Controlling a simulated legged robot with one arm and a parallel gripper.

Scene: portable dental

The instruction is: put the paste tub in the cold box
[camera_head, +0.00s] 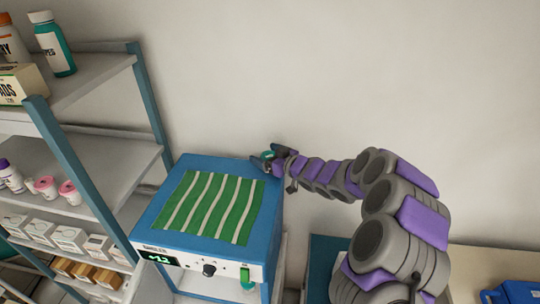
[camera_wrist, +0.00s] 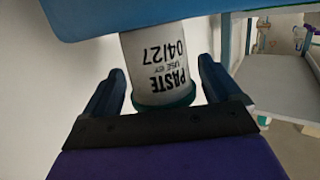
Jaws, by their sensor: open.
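The paste tub (camera_wrist: 158,68) is white with a dark teal rim. Its label, "PASTE USE BY 04/27", appears upside down in the wrist view. It stands between the two spread fingers of my gripper (camera_wrist: 168,88), with gaps visible at its sides. In the head view my gripper (camera_head: 268,158) is at the back right corner of the blue cold box (camera_head: 262,225); the tub is too small and covered there to make out clearly.
A green-and-white striped cloth (camera_head: 212,206) lies on the box top. A shelf rack (camera_head: 105,150) with bottles, tubs and cartons stands close on the left. A plain wall (camera_head: 300,80) is behind. A blue case (camera_head: 515,292) sits at lower right.

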